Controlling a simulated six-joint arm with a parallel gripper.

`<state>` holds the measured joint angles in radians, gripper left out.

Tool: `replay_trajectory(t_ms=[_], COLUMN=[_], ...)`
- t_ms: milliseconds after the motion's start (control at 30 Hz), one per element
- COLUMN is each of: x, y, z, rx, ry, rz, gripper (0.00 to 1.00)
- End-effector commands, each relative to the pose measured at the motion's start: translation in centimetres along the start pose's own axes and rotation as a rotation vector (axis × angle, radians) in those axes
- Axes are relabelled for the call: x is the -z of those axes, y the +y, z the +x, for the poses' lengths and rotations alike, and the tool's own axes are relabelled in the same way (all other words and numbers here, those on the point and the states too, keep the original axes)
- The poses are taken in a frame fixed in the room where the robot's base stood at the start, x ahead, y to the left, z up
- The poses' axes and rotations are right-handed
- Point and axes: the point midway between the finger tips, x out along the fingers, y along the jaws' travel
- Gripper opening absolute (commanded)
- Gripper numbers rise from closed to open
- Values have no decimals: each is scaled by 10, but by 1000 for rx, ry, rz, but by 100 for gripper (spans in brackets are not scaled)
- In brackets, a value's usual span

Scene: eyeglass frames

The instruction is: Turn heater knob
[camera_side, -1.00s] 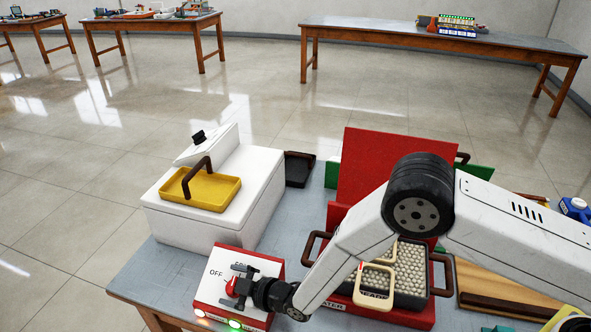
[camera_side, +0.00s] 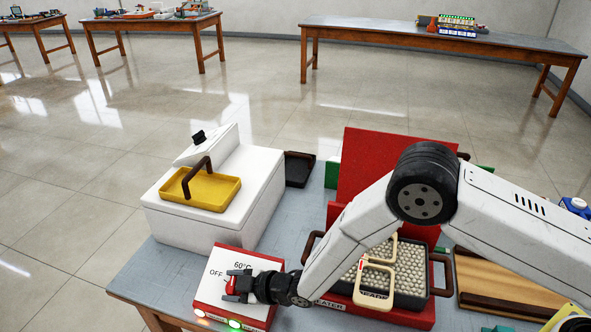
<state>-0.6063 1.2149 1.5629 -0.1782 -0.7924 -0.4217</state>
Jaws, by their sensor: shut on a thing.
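The heater control box (camera_side: 262,262) is white-topped with red sides and stands at the table's front left. Its top carries the labels "OFF" and "60°C". The red heater knob (camera_side: 231,285) shows between the jaws of my gripper (camera_side: 236,285). My gripper is shut on the knob, coming in from the right, and hides part of it and of the box top. A red light and a green light (camera_side: 235,323) glow on the box's front edge. Exactly where the knob points is hard to tell.
The red heater (camera_side: 385,175) with a bead-filled tray and cream eyeglass frames (camera_side: 375,279) stands to the right, partly behind my arm. A white box with a yellow tray (camera_side: 200,192) stands behind the control box. A dark tray (camera_side: 299,168) lies farther back.

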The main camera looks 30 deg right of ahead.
Motion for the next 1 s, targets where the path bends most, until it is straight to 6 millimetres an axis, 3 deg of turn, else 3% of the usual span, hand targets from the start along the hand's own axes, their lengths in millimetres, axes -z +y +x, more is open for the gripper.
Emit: replay_trajectory(t_ms=[700,733,800,833,1000], x=[1,1,1,1,1], y=[4,4,4,4,2], z=[1,1,1,1,1], rx=[103,103,103,104,106], ry=[1,1,1,1,0], rz=[-49,-49,-48,-48,-48], gripper=[5,67,90,97,97])
